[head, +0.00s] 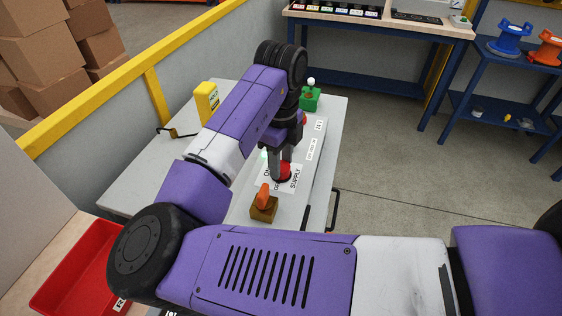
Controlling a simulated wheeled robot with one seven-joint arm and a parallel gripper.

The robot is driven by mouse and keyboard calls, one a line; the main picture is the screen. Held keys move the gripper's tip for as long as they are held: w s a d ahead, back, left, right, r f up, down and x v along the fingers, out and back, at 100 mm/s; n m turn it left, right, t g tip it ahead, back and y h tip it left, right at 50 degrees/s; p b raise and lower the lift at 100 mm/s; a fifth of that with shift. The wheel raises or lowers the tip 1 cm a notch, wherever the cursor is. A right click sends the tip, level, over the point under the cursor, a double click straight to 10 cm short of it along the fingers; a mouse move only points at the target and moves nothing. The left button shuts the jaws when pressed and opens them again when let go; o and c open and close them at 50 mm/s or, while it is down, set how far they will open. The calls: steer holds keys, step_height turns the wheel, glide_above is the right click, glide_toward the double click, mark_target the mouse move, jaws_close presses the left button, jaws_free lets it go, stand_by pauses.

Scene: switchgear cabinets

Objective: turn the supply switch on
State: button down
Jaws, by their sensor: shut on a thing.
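The supply switch (284,174) is a red knob on a white plate marked SUPPLY (296,178) on the grey panel. Part of an "O" label shows left of the knob. My gripper (281,166) points down over the switch with its fingers around the red knob, shut on it. The fingers and wrist hide much of the knob, so I cannot tell which way it points.
An orange-handled switch on a brown base (263,205) stands just in front. A red bin (75,270) is at lower left. Floor at right is clear.

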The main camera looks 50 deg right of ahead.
stand_by(0.4)
steer(key=c, duration=0.8)
jaws_free()
steer(key=shift+c, duration=0.2)
step_height(320, 180, up, 8)
steer(key=shift+f+b, duration=0.1)
steer(key=shift+b, duration=0.25)
